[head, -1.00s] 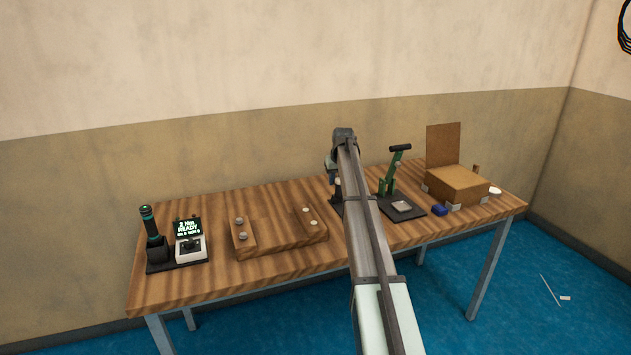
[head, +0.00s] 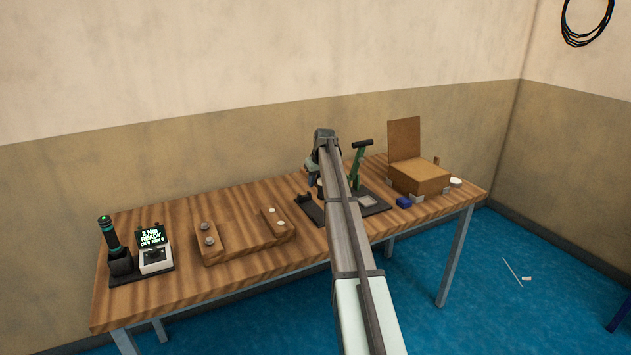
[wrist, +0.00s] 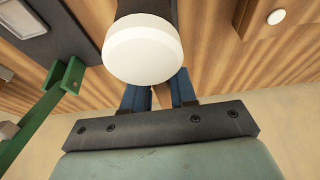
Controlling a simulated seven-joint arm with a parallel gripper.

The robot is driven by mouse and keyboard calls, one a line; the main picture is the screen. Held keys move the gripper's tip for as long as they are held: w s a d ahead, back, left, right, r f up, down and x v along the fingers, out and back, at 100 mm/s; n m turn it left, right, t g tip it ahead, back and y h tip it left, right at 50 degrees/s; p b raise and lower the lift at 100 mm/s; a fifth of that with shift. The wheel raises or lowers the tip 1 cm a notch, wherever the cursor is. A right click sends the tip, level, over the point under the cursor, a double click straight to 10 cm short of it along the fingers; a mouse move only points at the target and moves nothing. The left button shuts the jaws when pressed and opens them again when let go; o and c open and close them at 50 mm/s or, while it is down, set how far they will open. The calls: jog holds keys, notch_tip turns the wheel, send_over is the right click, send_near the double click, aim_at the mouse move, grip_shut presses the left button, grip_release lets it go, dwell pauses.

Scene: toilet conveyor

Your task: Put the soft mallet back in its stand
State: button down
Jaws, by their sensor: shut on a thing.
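The soft mallet has a white rounded head face (wrist: 143,50), which fills the upper middle of the wrist view. My gripper (wrist: 160,95) is shut on it, with its blue fingers either side of a part mostly hidden behind the white face. In the head view my gripper (head: 317,172) is over the back middle of the table, left of a green lever press (head: 358,165), and the mallet is mostly hidden there. A dark base (head: 309,210) shows below the gripper, partly behind my arm; I cannot tell if it is the mallet's stand.
A wooden block with pegs (head: 245,243) lies left of my gripper. A torch-like tool (head: 110,240) and a display unit (head: 153,250) stand at the far left. A cardboard box (head: 418,178), a blue item (head: 404,202) and a white round item (head: 455,182) are at the right.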

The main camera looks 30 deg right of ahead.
jog(key=shift+f, duration=2)
jog(key=shift+f, duration=0.5)
jog(key=shift+f, duration=2.35)
jog(key=c, duration=0.8)
grip_release()
jog(key=v, duration=1.4)
jog(key=shift+f, duration=0.1)
